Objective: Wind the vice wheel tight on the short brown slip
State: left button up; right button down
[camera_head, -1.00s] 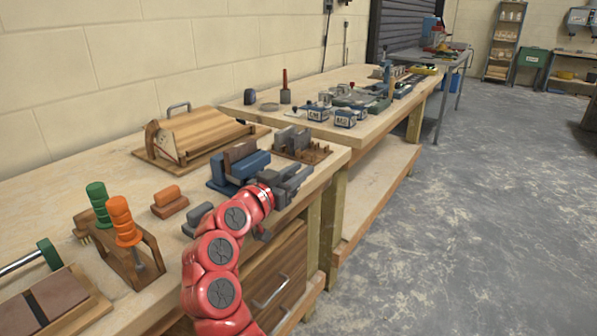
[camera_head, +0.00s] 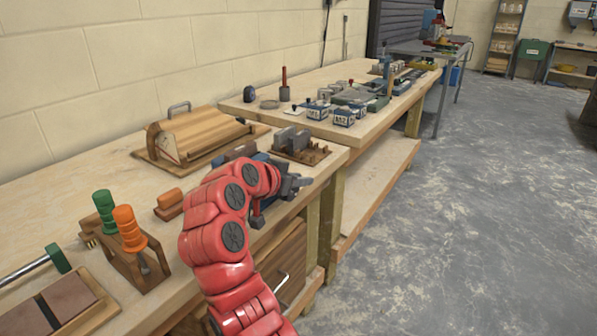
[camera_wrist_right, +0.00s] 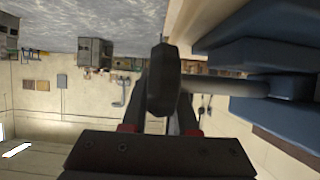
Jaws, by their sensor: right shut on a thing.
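The blue vice (camera_head: 262,158) sits near the bench's front edge, mostly hidden behind my red right arm in the head view. A brown block (camera_head: 240,151), perhaps the slip, shows just above the arm at the vice; its seating in the jaws is hidden. In the right wrist view the dark vice wheel (camera_wrist_right: 163,80) stands on a grey shaft (camera_wrist_right: 228,87) running to the blue vice body (camera_wrist_right: 275,58). My right gripper (camera_head: 296,184) is at the vice's front; in the wrist view its fingers (camera_wrist_right: 160,110) are shut on the wheel. My left gripper is out of view.
A wooden box with a metal handle (camera_head: 195,135) stands behind. A wooden rack with green and orange handles (camera_head: 125,240) and an orange-brown block (camera_head: 169,200) are to the left. Open floor lies right.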

jog(key=shift+f+g+y+p, duration=0.35)
jog(key=shift+g+y, duration=0.25)
jog(key=shift+g, duration=0.2)
jog(key=shift+f, duration=0.1)
jog(key=c, duration=0.7)
grip_release()
jog(key=shift+d, duration=0.1)
jog(key=shift+s+r, duration=0.1)
jog(key=shift+r, duration=0.1)
jog(key=p+v, duration=1.5)
jog(key=v, duration=0.2)
